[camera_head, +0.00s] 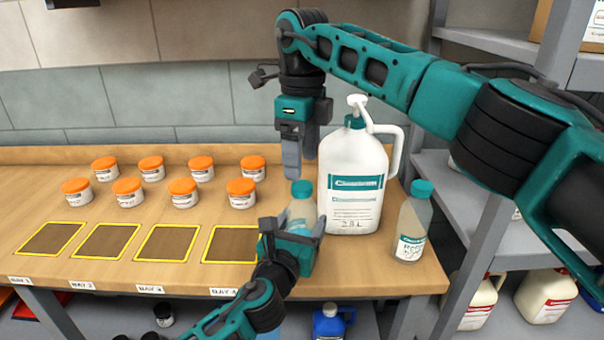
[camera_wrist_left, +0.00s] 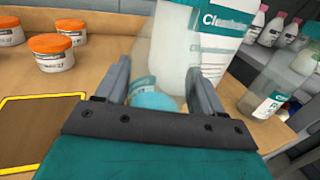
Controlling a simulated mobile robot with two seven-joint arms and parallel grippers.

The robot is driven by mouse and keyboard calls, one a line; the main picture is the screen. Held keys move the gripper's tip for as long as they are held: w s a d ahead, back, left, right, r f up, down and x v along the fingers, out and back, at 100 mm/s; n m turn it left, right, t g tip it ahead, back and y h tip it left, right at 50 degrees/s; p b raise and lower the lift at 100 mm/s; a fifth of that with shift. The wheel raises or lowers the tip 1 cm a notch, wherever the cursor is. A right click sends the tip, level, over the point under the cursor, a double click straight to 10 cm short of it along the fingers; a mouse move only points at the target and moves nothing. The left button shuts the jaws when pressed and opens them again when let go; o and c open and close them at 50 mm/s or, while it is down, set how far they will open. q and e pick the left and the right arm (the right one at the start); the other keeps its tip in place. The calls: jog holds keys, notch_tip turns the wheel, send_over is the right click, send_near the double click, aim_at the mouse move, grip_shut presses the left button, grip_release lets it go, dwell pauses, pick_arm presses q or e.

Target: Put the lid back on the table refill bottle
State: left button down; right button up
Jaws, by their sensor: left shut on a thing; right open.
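The refill bottle (camera_head: 300,209) is a small translucent bottle standing upright on the table. My left gripper (camera_head: 292,238) is shut around its body; the bottle also shows between the fingers in the left wrist view (camera_wrist_left: 164,62). The teal lid (camera_head: 302,188) shows at the bottle's top in the head view; I cannot tell whether it is fully seated. My right gripper (camera_head: 301,160) is open, pointing down just above the lid, its fingers apart from it as far as I can see. The lower part of the bottle is hidden by my left gripper.
A large white pump jug (camera_head: 353,170) stands close behind the bottle. Another teal-capped bottle (camera_head: 411,225) stands at right. Several orange-lidded jars (camera_head: 183,191) and yellow-edged mats (camera_head: 168,243) occupy the left. A grey shelf (camera_head: 478,225) is on the right.

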notch_tip(320, 180, up, 7)
dwell(0.3)
pick_arm(q)
jog(key=shift+c, duration=0.2)
grip_release()
jog(key=v, duration=1.3)
jog(key=shift+p, duration=0.35)
pick_arm(e)
jog(key=shift+r, duration=0.35)
